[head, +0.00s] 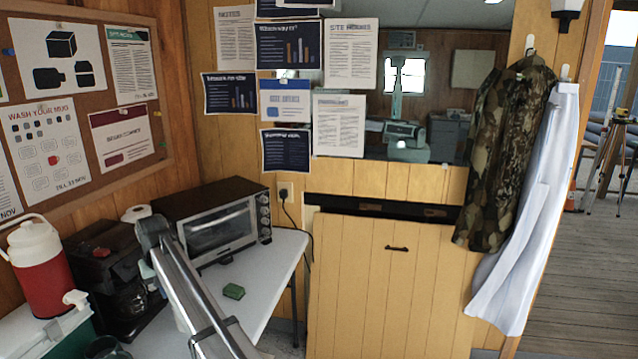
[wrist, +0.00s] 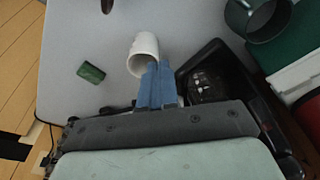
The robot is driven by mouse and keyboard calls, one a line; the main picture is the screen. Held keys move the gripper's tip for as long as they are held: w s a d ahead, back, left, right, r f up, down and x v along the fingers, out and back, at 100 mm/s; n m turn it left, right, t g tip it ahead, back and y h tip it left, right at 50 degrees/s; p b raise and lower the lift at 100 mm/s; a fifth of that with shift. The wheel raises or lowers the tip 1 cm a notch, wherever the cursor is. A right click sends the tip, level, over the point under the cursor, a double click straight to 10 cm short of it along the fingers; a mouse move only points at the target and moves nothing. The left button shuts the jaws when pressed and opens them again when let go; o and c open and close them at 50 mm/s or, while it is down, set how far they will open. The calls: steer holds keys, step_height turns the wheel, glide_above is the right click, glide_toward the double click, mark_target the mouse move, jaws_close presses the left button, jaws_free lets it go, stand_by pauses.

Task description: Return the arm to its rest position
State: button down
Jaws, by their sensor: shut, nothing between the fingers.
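My gripper (wrist: 155,68) shows in the wrist view with its blue fingers shut together and nothing between them. In the head view my arm crosses the table and the fingers cannot be made out. A white cup (wrist: 143,43) is just beyond the fingertips in the wrist view. Its dark opening faces the camera and the fingers cover part of its rim; I cannot tell whether they touch. The cup cannot be made out in the head view, where my arm blocks part of the table.
The pale table (head: 272,273) holds a green sponge (head: 233,291), a toaster oven (head: 215,222) and a black coffee maker (head: 112,262). The coffee maker (wrist: 212,72) is close beside the fingers. A dark round vessel (head: 104,348) and a red-and-white jug (head: 42,270) are at left.

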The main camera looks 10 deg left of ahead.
steer(key=w+d+f+m, duration=0.1)
steer(key=w+d+f, duration=0.2)
steer(key=d+f, duration=0.55)
steer(key=w+d+f+m, duration=0.2)
steer(key=w+d+f, duration=0.15)
steer(key=d, duration=0.95)
steer(key=w+d+f+m, duration=0.1)
steer(key=w+d+f, duration=0.35)
steer(key=d, duration=0.55)
steer(key=s+d+f+m, duration=0.1)
steer(key=s+d+f, duration=0.25)
steer(key=d, duration=0.75)
steer(key=s+d+f+m+h, duration=0.15)
steer(key=d+f, duration=0.35)
steer(key=d, duration=0.6)
steer(key=s+d+f+m, duration=0.2)
steer(key=s+d+f, duration=0.15)
steer(key=d, duration=0.75)
steer(key=s+d+f+m+g, duration=0.15)
steer(key=s+d+f, duration=0.25)
steer(key=s+d, duration=0.55)
steer(key=s+f+g, duration=0.3)
steer(key=s+f, duration=0.7)
steer(key=s, duration=0.4)
steer(key=s+d+f+g, duration=0.1)
steer(key=s+f+g, duration=0.2)
steer(key=s+f, duration=0.7)
steer(key=s, duration=0.3)
steer(key=shift+s+d+f, duration=0.15)
steer(key=shift+s, duration=0.2)
